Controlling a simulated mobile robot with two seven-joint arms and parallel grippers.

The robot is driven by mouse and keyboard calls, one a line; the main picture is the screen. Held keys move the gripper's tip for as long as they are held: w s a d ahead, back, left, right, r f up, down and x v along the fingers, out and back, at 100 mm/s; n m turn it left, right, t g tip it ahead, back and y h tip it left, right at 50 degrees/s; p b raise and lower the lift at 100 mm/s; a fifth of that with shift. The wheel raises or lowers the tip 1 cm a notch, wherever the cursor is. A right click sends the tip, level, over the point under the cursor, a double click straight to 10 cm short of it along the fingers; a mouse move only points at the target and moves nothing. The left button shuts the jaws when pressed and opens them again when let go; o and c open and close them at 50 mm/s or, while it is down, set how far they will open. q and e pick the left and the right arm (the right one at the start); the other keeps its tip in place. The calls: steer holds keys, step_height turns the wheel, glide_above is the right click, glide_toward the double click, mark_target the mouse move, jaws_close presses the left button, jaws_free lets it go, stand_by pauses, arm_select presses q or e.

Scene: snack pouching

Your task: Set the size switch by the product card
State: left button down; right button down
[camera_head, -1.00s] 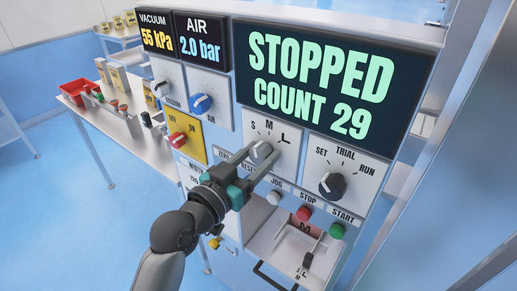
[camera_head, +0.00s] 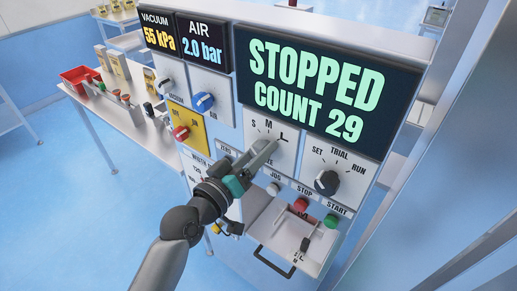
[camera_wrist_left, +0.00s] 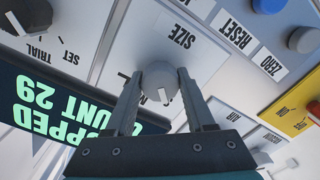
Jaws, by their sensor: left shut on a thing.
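The size switch is a grey round knob (camera_wrist_left: 160,78) on a white plate marked SIZE in the left wrist view. In the head view its plate (camera_head: 282,152) carries S, M and L marks. My left gripper (camera_head: 264,152) has its fingers on either side of the knob, closed on it; the fingers hide most of it there. The left wrist view shows the knob between the fingertips (camera_wrist_left: 160,90). Its white pointer line faces down in that picture; I cannot tell its exact mark. A white tray face (camera_head: 293,228) below the buttons bears small letters, perhaps the product card.
The display (camera_head: 325,85) reads STOPPED, COUNT 29. The SET/TRIAL/RUN knob (camera_head: 326,182) is right of my gripper, with the red STOP button (camera_head: 301,205) and green START button (camera_head: 331,221) below. A side table (camera_head: 140,125) stands at left.

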stand_by(0.4)
arm_select(q)
steer(key=shift+c, duration=1.3)
jaws_free()
steer(key=shift+s+a, duration=0.1)
steer(key=b+v, duration=0.3)
steer(key=v, duration=1.2)
